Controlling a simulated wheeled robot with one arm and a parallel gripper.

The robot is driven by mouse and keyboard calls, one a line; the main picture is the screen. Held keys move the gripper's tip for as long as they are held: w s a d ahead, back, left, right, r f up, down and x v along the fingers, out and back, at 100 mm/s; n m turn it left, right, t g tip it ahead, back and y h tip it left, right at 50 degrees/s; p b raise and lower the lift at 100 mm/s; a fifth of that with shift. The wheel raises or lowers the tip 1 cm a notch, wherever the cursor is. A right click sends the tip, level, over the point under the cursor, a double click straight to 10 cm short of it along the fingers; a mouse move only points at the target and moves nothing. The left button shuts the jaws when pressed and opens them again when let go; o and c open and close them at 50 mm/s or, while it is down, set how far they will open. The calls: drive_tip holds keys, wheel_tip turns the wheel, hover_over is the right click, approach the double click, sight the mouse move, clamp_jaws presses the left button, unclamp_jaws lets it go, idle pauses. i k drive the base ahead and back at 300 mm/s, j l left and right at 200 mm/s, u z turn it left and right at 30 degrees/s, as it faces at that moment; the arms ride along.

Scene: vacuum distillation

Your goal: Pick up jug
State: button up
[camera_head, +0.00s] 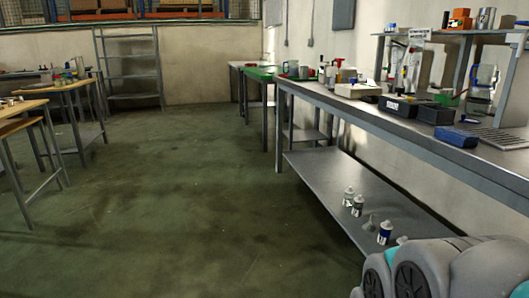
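I cannot single out the jug with certainty. A small grey jug-like vessel (292,68) stands on the green-topped table (258,74) in the back, right of the middle. A smaller greenish vessel (303,73) is close beside it, at the near end. Both are too small to make out handles or spouts clearly. My gripper is not in view. Only grey and teal links of my arm show at the bottom right, far from these vessels.
A long metal workbench (420,142) runs along the right wall, with black boxes (398,106) and a blue case (456,137). Several small bottles (384,232) stand on its lower shelf (330,180). Wooden tables (28,104) are at left. The floor (190,190) between is clear.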

sight(293, 65)
drive_tip(key=i+u, duration=0.35)
drive_tip(key=i, duration=1.6)
drive_tip(key=j, duration=0.1)
